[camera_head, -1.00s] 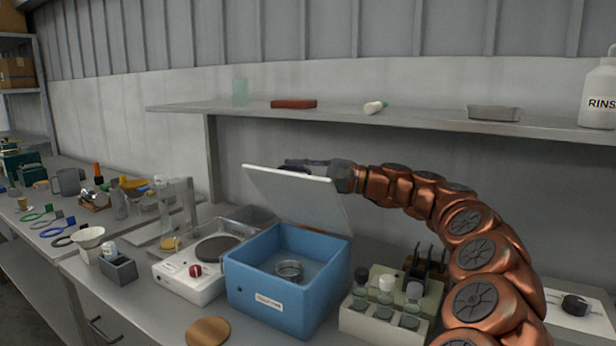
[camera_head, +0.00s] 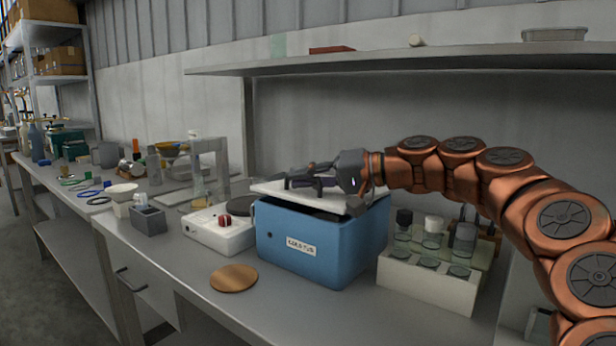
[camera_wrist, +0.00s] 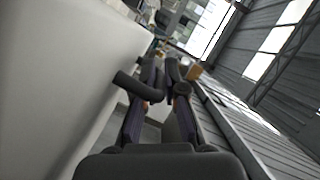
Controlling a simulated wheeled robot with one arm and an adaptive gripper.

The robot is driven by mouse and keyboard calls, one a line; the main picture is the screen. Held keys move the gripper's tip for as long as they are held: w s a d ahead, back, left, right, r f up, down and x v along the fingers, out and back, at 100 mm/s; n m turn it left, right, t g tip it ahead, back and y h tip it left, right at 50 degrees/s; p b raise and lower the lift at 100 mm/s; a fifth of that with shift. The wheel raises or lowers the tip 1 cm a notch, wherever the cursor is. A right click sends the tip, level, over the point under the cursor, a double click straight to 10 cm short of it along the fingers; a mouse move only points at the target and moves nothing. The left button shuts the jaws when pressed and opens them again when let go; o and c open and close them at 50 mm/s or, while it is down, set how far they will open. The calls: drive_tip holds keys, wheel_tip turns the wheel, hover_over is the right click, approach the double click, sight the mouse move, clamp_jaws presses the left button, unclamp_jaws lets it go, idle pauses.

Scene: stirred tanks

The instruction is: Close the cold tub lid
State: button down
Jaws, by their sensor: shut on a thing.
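The cold tub (camera_head: 325,245) is a blue box with a white label, standing on the bench. Its white lid (camera_head: 268,189) lies nearly flat over the top, slightly tilted, with a dark gap showing beneath it at the right. The lid also fills the left of the wrist view (camera_wrist: 60,80). My gripper (camera_head: 296,181) is just above the lid. In the wrist view its fingers (camera_wrist: 164,78) are close together, at a dark lid handle (camera_wrist: 135,88) that sticks out from the white surface. The fingers partly hide the grip. The tub's inside is hidden.
A white rack of capped bottles (camera_head: 430,280) stands close at the tub's right. A white stirrer with a red knob (camera_head: 224,220) stands at its left. A round tan disc (camera_head: 233,278) lies in front. A shelf (camera_head: 400,62) runs above. The bench front is mostly clear.

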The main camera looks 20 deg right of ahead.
drive_tip(key=shift+s+a+f+n+b, duration=0.1)
drive_tip(key=shift+a+f+n+b, duration=0.15)
drive_tip(key=shift+f, duration=0.25)
drive_tip(key=shift+s+f+n+b, duration=0.1)
drive_tip(key=shift+f+n+b, duration=0.05)
drive_tip(key=shift+f+b, duration=0.25)
drive_tip(key=shift+f, duration=0.15)
drive_tip(key=c, duration=1.5)
unclamp_jaws()
drive_tip(key=shift+d, duration=0.1)
drive_tip(key=v, duration=1.2)
drive_tip(key=shift+s, duration=0.1)
